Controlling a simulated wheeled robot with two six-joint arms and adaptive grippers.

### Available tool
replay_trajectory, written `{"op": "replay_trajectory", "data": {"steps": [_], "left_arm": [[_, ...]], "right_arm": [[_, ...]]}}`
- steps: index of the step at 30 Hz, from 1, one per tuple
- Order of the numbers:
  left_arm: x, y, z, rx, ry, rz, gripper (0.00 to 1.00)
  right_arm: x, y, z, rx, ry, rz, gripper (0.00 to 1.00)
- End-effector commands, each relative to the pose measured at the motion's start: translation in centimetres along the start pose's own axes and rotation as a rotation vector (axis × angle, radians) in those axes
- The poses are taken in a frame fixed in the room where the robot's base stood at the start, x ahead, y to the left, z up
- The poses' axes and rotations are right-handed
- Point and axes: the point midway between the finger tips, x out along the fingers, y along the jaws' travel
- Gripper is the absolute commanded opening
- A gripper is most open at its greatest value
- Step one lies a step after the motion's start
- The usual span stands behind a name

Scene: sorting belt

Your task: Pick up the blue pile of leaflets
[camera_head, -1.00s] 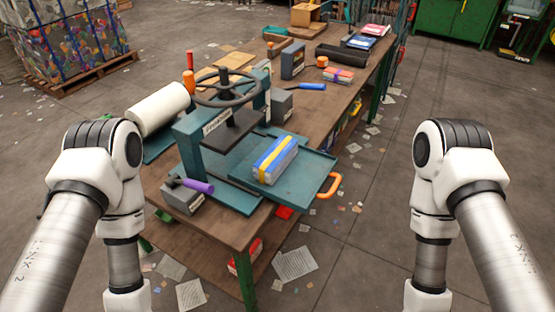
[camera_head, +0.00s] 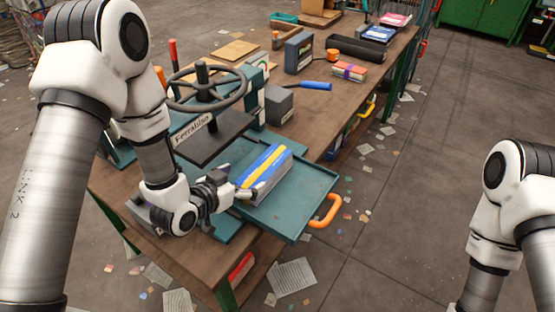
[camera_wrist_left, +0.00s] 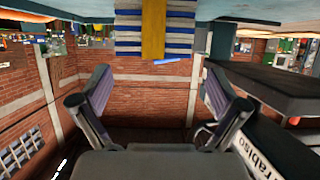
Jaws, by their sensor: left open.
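The blue pile of leaflets (camera_head: 266,170) lies on the teal tray of the screw press, with a yellow band around it. Its layered blue and white side also shows at the top of the left wrist view (camera_wrist_left: 128,38). My left gripper (camera_head: 250,190) is at the pile's near left end in the head view, and hides a little of its lower part. In the left wrist view its two fingers (camera_wrist_left: 158,85) are spread with nothing between them, and the pile is beyond the tips. My right gripper is out of view; only part of that arm shows.
The press handwheel (camera_head: 205,88) and dark plate (camera_head: 215,138) stand close left of the pile. The teal tray (camera_head: 300,205) has an orange handle (camera_head: 326,212). A red pile with a purple band (camera_head: 350,71) and a blue-handled tool (camera_head: 310,86) lie farther back.

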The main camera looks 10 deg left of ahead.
Motion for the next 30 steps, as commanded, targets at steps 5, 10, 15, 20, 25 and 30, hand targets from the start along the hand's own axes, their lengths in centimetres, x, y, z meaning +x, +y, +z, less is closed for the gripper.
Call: {"op": "replay_trajectory", "data": {"steps": [5, 10, 15, 20, 25, 30], "left_arm": [[2.0, 0.0, -0.2, 0.003, 0.001, 0.000, 0.98], [4.4, 0.2, -0.3, 0.004, 0.000, 0.002, 0.98], [7.3, 0.3, -0.1, 0.001, 0.000, 0.001, 0.98], [7.8, 0.2, 0.1, 0.000, -0.001, 0.000, 0.98], [7.7, 0.2, 0.1, -0.001, -0.001, 0.000, 0.66], [7.7, 0.2, 0.1, -0.001, -0.002, 0.000, 0.08]], "right_arm": [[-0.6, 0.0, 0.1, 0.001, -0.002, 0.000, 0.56], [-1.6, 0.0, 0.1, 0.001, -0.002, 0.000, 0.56], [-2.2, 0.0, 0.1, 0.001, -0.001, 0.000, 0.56], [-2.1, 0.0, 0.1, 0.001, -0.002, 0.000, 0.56], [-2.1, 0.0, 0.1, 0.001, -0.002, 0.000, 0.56], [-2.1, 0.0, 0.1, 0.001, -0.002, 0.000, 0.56]]}}
